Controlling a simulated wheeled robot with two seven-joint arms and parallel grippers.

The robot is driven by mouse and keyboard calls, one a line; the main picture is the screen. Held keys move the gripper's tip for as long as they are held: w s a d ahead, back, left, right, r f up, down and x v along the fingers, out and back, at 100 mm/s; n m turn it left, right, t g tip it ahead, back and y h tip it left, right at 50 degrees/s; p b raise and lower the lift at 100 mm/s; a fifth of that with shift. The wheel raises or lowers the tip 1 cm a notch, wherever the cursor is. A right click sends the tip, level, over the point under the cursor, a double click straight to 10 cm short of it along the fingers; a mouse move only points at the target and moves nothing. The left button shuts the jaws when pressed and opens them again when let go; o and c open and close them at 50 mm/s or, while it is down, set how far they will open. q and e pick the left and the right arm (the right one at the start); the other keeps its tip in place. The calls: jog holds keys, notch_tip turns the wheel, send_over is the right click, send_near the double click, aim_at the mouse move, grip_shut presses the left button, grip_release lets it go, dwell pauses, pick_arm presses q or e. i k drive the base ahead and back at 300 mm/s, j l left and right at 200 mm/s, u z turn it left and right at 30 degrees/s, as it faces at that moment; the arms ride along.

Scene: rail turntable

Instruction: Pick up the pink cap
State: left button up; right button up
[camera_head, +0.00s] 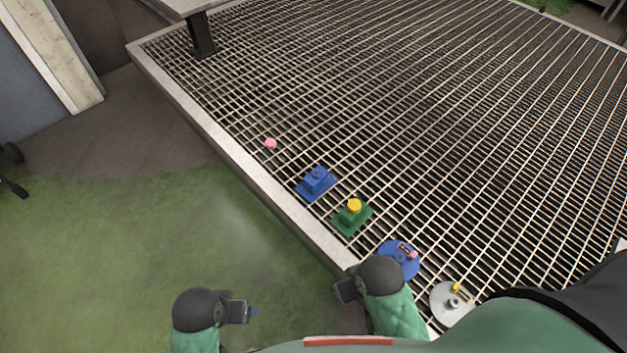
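The pink cap (270,144) is a small pink piece lying on the metal grating, near its left edge and beyond the blue block. My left gripper (247,312) is low in the view over the green ground, well away from the cap. My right gripper (345,290) is at the near edge of the grating, also far from the cap. Both grippers are small and dark here, and their finger gaps cannot be made out. Nothing touches the cap.
On the grating (420,110) stand a blue block (316,182), a green block with a yellow top (351,217), a blue disc (403,266) with a pink-and-dark piece, and a white disc (446,308) with a yellow piece. A pale raised rim (235,175) borders the grating.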

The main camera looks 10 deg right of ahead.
aim_at(270, 144)
jog(key=z, duration=0.3)
jog(key=i+j+z, duration=0.1)
jog(key=j+z, duration=0.2)
jog(key=z, duration=0.15)
jog(key=j+z, duration=0.4)
jog(key=i+j+z, duration=0.1)
jog(key=j+z, duration=0.2)
jog(key=z, duration=0.15)
jog(key=j+z, duration=0.4)
jog(key=k+j, duration=0.1)
jog(key=j, duration=0.3)
jog(key=k+j+z, duration=0.1)
jog(key=j, duration=0.3)
jog(key=k+j+z, duration=0.1)
jog(key=j, duration=0.3)
jog(key=k+j, duration=0.15)
jog(key=j, duration=0.2)
jog(key=k+j+z, duration=0.1)
jog(key=j, duration=0.3)
jog(key=k+j, duration=0.2)
jog(key=j, duration=0.15)
jog(key=k+j+z, duration=0.1)
jog(key=j, duration=0.3)
jog(key=k+j, duration=0.2)
jog(key=j, duration=0.15)
jog(key=i+z, duration=0.05)
